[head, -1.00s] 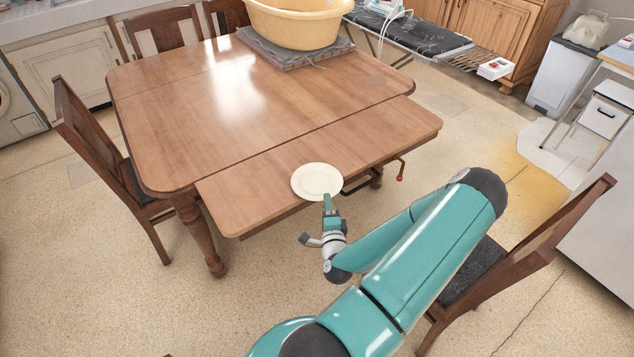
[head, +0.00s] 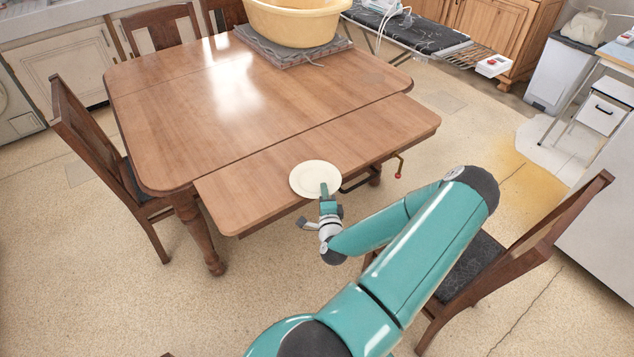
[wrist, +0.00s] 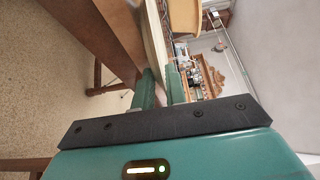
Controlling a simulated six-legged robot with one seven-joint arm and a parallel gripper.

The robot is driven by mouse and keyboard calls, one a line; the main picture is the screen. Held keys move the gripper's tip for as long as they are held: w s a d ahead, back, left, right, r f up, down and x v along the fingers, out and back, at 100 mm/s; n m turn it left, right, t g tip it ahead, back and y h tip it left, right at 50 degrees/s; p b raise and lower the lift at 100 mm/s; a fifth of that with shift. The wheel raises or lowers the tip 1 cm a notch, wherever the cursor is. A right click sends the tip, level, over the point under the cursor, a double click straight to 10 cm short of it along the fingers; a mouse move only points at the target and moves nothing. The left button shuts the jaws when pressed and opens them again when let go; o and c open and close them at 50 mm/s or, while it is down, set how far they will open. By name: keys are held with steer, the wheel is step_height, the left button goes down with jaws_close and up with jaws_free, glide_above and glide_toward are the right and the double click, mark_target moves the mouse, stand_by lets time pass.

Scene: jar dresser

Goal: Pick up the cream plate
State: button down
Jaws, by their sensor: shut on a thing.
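The cream plate (head: 313,176) is round and pale, at the front edge of the wooden table (head: 240,120) in the head view. My gripper (head: 324,187) reaches it from the near side and is shut on its near rim. In the wrist view the plate (wrist: 156,40) shows edge-on as a thin pale strip between the two green fingers of my gripper (wrist: 160,88). The plate looks flat and level with the tabletop; I cannot tell whether it still touches the wood. The fingers hide a small part of the near rim.
A large yellow basin (head: 298,22) stands on folded grey cloth (head: 290,50) at the table's back. Chairs stand at the left (head: 100,150) and right (head: 520,260). An ironing board (head: 410,32) is at the back right. The tabletop around the plate is clear.

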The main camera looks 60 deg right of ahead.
steer(key=shift+r, duration=0.15)
step_height(320, 180, up, 10)
steer(key=shift+f, duration=0.15)
stand_by(0.4)
